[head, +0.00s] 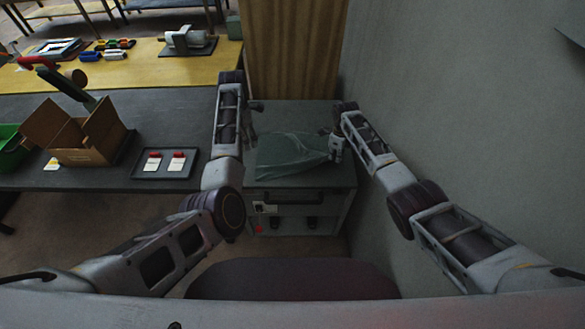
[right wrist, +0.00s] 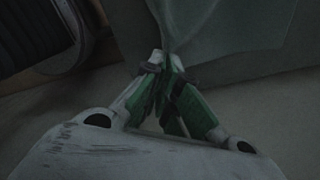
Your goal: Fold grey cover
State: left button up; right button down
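The grey cover (head: 290,155) lies spread on top of a grey cabinet (head: 325,185), with a few creases and a narrowed right end. My right gripper (head: 336,148) is at that right end. In the right wrist view its green-padded fingers (right wrist: 167,70) come together on a gathered bit of the cover (right wrist: 190,25), which fans out away from the tips. My left gripper (head: 250,130) is at the cover's left edge, partly hidden by its own arm. Whether its fingers are open or shut does not show.
The cabinet has a dark handle (head: 290,199) on its front. A wall (head: 450,110) stands close on the right. A dark table (head: 150,115) on the left holds an open cardboard box (head: 85,140) and a tray (head: 187,172) with small cards.

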pick_arm(q)
jog(key=shift+r, duration=0.5)
pick_arm(e)
jog(key=c, duration=1.6)
grip_release()
jog(key=shift+c, duration=0.2)
jog(key=shift+o, duration=0.2)
jog(key=o, duration=0.5)
jog(key=shift+o, duration=0.2)
jog(key=o, duration=0.7)
jog(key=shift+o, duration=0.2)
